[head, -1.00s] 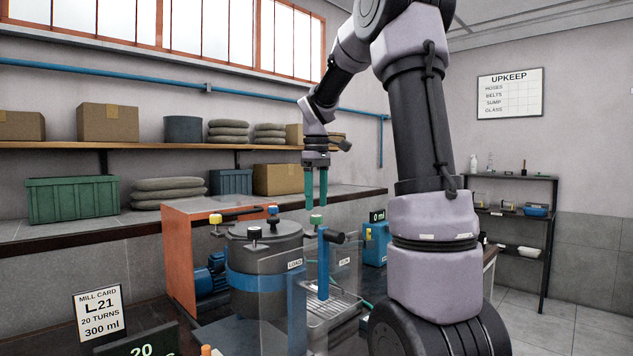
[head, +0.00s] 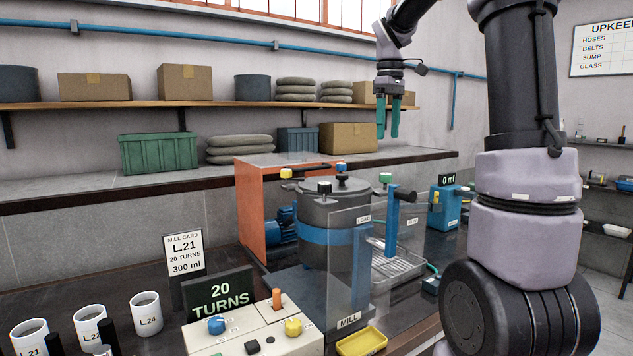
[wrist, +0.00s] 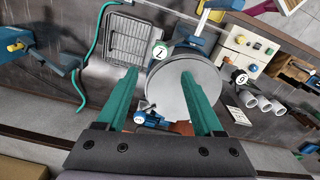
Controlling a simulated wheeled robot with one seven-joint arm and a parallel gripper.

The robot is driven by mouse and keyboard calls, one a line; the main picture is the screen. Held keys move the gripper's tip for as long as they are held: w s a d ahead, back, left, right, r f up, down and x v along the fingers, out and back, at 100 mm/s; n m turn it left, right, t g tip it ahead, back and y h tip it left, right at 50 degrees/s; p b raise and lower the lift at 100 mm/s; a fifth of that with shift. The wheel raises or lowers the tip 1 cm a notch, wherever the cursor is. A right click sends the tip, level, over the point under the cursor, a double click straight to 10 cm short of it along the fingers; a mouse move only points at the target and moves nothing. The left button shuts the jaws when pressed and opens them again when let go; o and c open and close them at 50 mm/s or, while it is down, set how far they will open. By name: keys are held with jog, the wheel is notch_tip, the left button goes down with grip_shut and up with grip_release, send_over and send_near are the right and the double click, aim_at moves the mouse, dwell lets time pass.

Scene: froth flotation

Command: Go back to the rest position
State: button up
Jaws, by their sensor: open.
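My gripper (head: 388,122) is open and empty, its two green fingers pointing down in the head view. It hangs in the air above the mill, near the level of the back shelf. In the wrist view my gripper (wrist: 158,88) shows its fingers spread apart, with the round mill lid (wrist: 187,93) below and beyond them. The mill drum (head: 325,215) stands upright on the bench beside an orange panel (head: 262,205). Nothing is between the fingers.
A clear guard (head: 345,255) stands in front of the mill. A control box (head: 255,335) with coloured knobs, a 20 TURNS display (head: 218,296), white cups (head: 146,312) and a yellow tray (head: 361,341) occupy the front. A metal drain tray (head: 400,262) lies right of the mill.

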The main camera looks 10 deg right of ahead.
jog(key=s+a+f+m+t, duration=0.1)
jog(key=s+a+m+t, duration=0.1)
jog(key=s, duration=0.5)
jog(key=s+a+f+m+t+y, duration=0.1)
jog(key=s+a+f+m+t, duration=0.1)
jog(key=s+m, duration=0.3)
jog(key=s+a+f+m+t+y, duration=0.1)
jog(key=s+a+f+m+t, duration=0.1)
jog(key=s, duration=0.7)
jog(key=shift+a+m+t, duration=0.6)
jog(key=shift+a+m, duration=0.15)
jog(key=shift+m, duration=0.25)
jog(key=shift+s, duration=0.1)
jog(key=w+a+r+m+g+h, duration=0.1)
jog(key=w+a+r+m+g, duration=0.25)
jog(key=w, duration=0.75)
jog(key=w+a+r+g, duration=0.2)
jog(key=w+a+r, duration=0.4)
jog(key=w, duration=0.5)
jog(key=m+g+h, duration=0.1)
jog(key=m+g, duration=0.1)
jog(key=m, duration=0.1)
send_near(286, 170)
jog(key=shift+n, duration=0.25)
notch_tip(286, 170, down, 9)
jog(key=shift+s+r, duration=0.1)
jog(key=shift+r, duration=0.05)
